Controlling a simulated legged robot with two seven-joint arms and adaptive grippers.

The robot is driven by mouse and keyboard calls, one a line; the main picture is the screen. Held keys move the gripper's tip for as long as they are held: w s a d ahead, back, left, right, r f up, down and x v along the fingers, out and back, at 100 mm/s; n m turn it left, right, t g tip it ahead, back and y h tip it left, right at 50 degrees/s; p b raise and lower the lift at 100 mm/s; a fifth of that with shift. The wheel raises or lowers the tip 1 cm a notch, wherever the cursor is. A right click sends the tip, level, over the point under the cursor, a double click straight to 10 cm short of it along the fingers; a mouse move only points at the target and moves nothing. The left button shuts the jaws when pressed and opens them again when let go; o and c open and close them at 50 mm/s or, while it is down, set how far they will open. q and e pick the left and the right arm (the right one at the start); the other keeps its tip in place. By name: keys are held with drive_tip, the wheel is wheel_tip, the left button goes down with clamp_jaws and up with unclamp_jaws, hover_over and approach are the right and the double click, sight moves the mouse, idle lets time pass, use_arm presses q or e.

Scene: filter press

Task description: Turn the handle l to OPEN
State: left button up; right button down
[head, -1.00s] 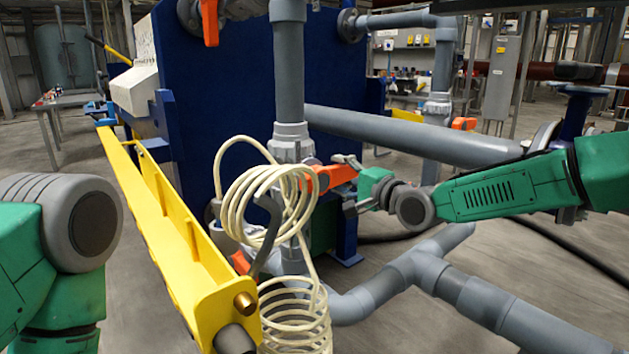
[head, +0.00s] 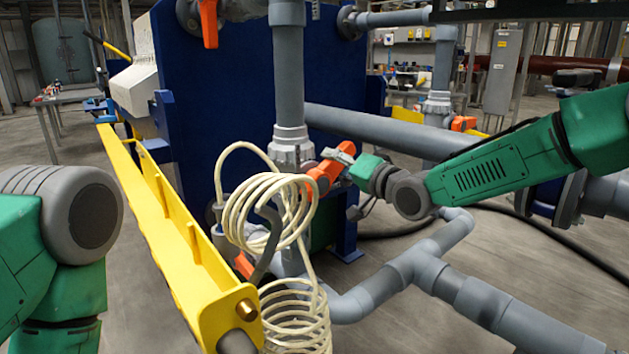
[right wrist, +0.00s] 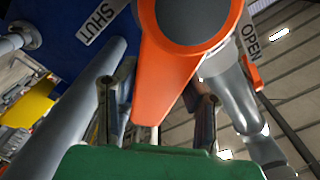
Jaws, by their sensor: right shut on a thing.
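The orange handle (head: 326,174) is on the grey vertical pipe's valve, behind the cream coiled hose, and slants up to the right in the head view. In the right wrist view, the handle (right wrist: 168,75) runs down from its round hub between the two fingers. A SHUT label (right wrist: 102,20) is left of the hub, and an OPEN label (right wrist: 249,42) is right of it. My right gripper (head: 342,164) is shut on the handle's outer end; its fingers also show in the right wrist view (right wrist: 162,105). My left gripper is out of view; only my left arm shows.
The cream coiled hose (head: 262,207) hangs just left of the handle. A yellow beam (head: 185,240) runs along the left. A grey vertical pipe (head: 288,80) rises above the valve, and grey floor pipes (head: 410,268) lie below my right arm. A blue plate (head: 230,90) stands behind.

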sight(302, 156)
drive_tip(key=a+n, duration=0.1)
drive_tip(key=s+n, duration=0.1)
drive_tip(key=n, duration=0.1)
drive_tip(key=shift+s+a+r+n, duration=0.15)
drive_tip(key=shift+a+r+n, duration=0.15)
drive_tip(key=shift+a+r, duration=0.1)
drive_tip(key=n, duration=0.1)
drive_tip(key=s+a+n, duration=0.1)
drive_tip(key=shift+r+n+b, duration=0.15)
drive_tip(key=shift+n+b, duration=0.15)
drive_tip(key=shift+s+a+r+n, duration=0.15)
drive_tip(key=shift+a+n, duration=0.1)
drive_tip(key=shift+n, duration=0.45)
drive_tip(key=n+b, duration=0.1)
drive_tip(key=s+a+n+b, duration=0.1)
drive_tip(key=n, duration=0.1)
drive_tip(key=shift+a, duration=0.1)
drive_tip(key=shift+s+a+n, duration=0.1)
drive_tip(key=shift+n, duration=0.3)
drive_tip(key=c, duration=1.2)
unclamp_jaws()
drive_tip(key=shift+o, duration=1.2)
drive_tip(key=shift+r, duration=0.15)
drive_tip(key=shift+r, duration=0.1)
